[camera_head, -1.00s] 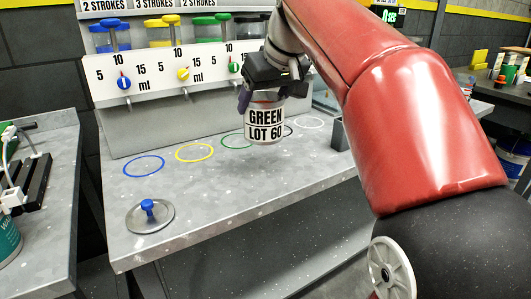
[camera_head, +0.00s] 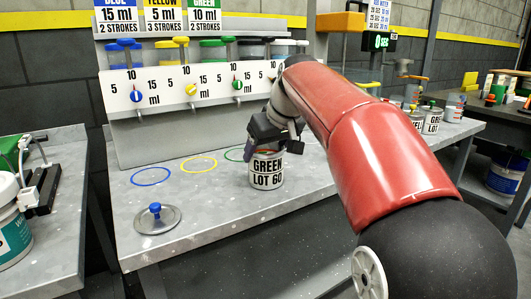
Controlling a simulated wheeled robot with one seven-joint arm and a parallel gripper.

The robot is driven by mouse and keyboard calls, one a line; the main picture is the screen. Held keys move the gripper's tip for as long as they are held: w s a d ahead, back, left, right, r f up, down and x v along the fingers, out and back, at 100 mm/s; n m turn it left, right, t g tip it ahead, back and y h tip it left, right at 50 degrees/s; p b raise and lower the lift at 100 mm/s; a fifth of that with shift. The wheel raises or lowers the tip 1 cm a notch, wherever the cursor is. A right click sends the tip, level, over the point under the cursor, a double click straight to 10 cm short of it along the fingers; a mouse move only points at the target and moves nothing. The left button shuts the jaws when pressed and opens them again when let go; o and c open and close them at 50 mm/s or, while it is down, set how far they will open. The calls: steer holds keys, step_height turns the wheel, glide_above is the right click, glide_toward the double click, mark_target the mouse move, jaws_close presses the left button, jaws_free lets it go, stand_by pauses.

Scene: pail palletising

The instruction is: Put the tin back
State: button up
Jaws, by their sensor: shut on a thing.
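A white tin labelled "GREEN LOT 60" (camera_head: 267,172) is upright over the front part of the grey bench (camera_head: 215,205). It is low, at or just above the surface; I cannot tell whether it touches. My gripper (camera_head: 269,147) is shut on the tin near its top, and the black jaws hide part of the rim. The tin is to the right of the green ring (camera_head: 234,155), which is partly hidden. A round metal lid with a blue knob (camera_head: 157,219) lies at the bench's front left.
A blue ring (camera_head: 150,176) and a yellow ring (camera_head: 199,165) on the bench are empty. A dispenser panel with dials (camera_head: 165,92) stands behind. Labelled tins (camera_head: 432,121) stand on the right-hand bench. A pail (camera_head: 12,235) stands on the left bench.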

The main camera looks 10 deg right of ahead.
steer(key=o, duration=1.9)
steer(key=shift+f, duration=0.1)
steer(key=shift+s+r, duration=0.1)
steer(key=shift+r, duration=0.3)
steer(key=p+v, duration=0.2)
steer(key=v, duration=0.9)
steer(key=s+a+f+m+h, duration=0.1)
steer(key=s+f+m+h, duration=0.1)
steer(key=s+f, duration=2.1)
step_height(320, 180, down, 4)
steer(key=shift+a+r+m+g, duration=0.1)
steer(key=shift+a+m+g, duration=0.25)
steer(key=shift+m, duration=0.45)
